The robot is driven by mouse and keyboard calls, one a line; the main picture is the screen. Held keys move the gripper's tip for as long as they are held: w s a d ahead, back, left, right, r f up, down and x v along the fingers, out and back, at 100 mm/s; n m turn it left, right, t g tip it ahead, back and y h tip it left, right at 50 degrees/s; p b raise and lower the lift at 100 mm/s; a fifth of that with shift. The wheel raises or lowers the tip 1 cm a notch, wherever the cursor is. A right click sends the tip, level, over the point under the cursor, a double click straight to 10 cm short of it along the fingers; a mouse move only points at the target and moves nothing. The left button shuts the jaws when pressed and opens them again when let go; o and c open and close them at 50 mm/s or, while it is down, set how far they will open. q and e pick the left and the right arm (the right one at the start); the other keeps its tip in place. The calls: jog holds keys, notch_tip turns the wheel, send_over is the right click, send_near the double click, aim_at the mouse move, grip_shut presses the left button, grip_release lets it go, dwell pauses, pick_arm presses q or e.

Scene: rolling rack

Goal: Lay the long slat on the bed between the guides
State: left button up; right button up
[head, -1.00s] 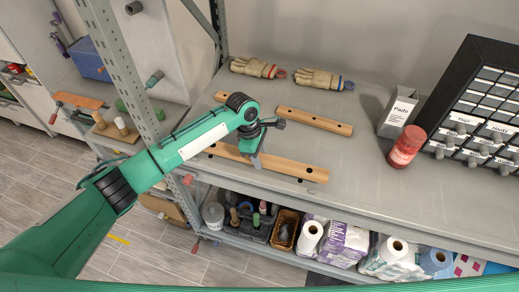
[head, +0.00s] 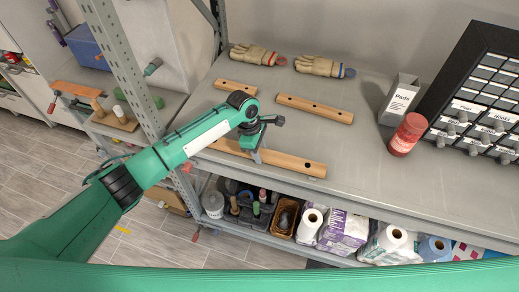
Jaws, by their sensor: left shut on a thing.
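My left gripper (head: 257,156) is shut on a long wooden slat (head: 293,164), gripping it near its middle. The slat lies roughly level along the front of the grey shelf top, and one dark hole shows near its right end. My wrist hides part of it, and I cannot tell whether it touches the surface. Behind it, two shorter wooden strips with holes lie on the shelf top: one on the left (head: 230,85), partly behind my wrist, and one on the right (head: 315,108). Which pieces are the guides is not clear. My right gripper is not in view.
Two work gloves (head: 320,67) lie at the back. A grey "Pads" box (head: 398,100), a red jar (head: 407,135) and a black drawer cabinet (head: 480,95) stand on the right. A perforated metal post (head: 125,75) rises beside my left arm. Paper rolls and bins fill the lower shelf.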

pick_arm(q)
jog(key=shift+f, duration=0.45)
dwell(0.3)
jog(key=o, duration=1.2)
jog(key=shift+w+a+r, duration=0.1)
jog(key=shift+a+r, duration=0.05)
jog(key=shift+r, duration=0.3)
jog(key=s+b+v, duration=0.1)
jog(key=b+v, duration=0.3)
jog(key=v, duration=0.8)
jog(key=shift+w+r, duration=0.45)
